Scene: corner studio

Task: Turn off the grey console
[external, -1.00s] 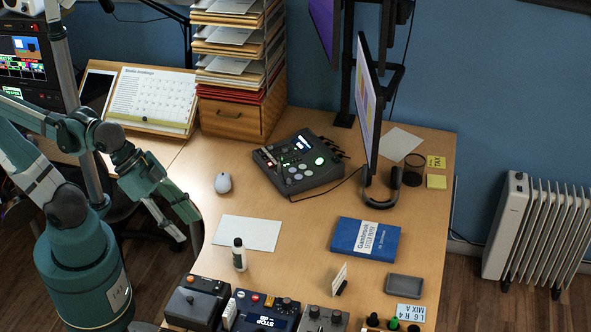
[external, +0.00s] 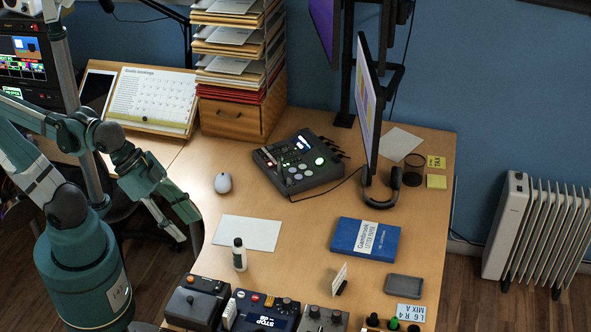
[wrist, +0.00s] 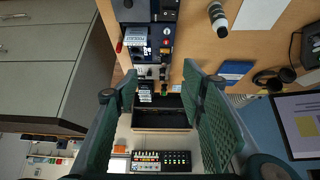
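Farther back is a dark grey console (external: 300,161) with lit buttons and a small screen. I cannot tell which one is the task's grey console. My gripper (external: 191,228) is left of the desk's edge, apart from all of them. In the wrist view its teal fingers (wrist: 158,74) are spread and empty, with front-row boxes (wrist: 150,71) beyond the tips.
A white bottle (external: 239,254), a paper sheet (external: 246,233), a mouse (external: 223,183) and a blue book (external: 365,239) lie on the desk (external: 290,225). A monitor (external: 366,105) and headphones (external: 383,190) stand behind. A small card (external: 340,278) stands near the front boxes.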

